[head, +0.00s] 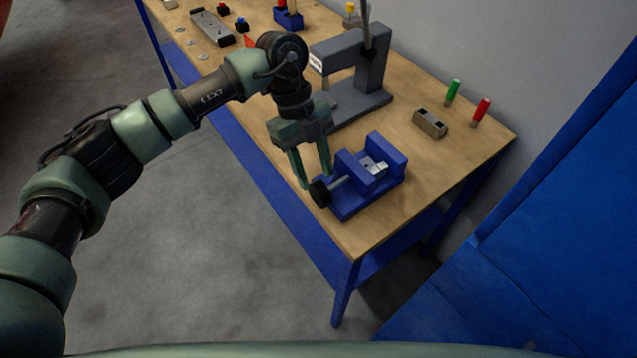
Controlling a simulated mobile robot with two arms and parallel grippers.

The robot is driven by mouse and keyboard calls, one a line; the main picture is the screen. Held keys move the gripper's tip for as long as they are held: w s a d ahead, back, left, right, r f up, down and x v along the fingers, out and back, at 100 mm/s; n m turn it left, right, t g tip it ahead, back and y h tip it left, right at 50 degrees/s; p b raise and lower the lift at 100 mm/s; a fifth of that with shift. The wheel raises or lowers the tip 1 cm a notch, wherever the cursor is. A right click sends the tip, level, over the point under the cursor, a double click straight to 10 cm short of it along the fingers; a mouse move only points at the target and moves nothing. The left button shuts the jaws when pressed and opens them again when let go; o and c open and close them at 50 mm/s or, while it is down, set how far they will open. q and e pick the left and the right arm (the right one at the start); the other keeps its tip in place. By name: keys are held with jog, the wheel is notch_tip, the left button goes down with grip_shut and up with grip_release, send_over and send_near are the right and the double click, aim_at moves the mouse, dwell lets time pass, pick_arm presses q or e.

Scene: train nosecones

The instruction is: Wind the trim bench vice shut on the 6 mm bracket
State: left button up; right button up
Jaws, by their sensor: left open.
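The blue bench vice (350,205) sits near the front right corner of the wooden bench. Its black handle knob (320,193) is on a grey screw at the vice's left end. A small silver bracket (375,167) sits between the two blue jaws; I cannot tell whether both jaws touch it. My left gripper (315,185) points down with its two green fingers apart, at the knob and screw. I cannot tell whether the fingers touch the knob. My right gripper is not in view.
A grey press (372,75) stands just behind my left gripper. A drilled block (430,123), a green marker (453,91) and a red marker (480,110) are at the right. Small parts lie at the bench's far left. A blue panel (560,220) stands at the right.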

aim_at(321, 186)
pick_arm(q)
jog(key=x, duration=0.3)
jog(key=shift+s+d+f+p, duration=0.2)
jog(key=shift+p, duration=0.2)
jog(key=shift+f, duration=0.35)
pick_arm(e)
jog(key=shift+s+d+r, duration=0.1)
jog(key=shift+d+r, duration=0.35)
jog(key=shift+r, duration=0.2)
pick_arm(q)
jog(key=shift+d, duration=0.1)
grip_shut()
jog(key=shift+s+t, duration=0.1)
jog(key=shift+t, duration=0.2)
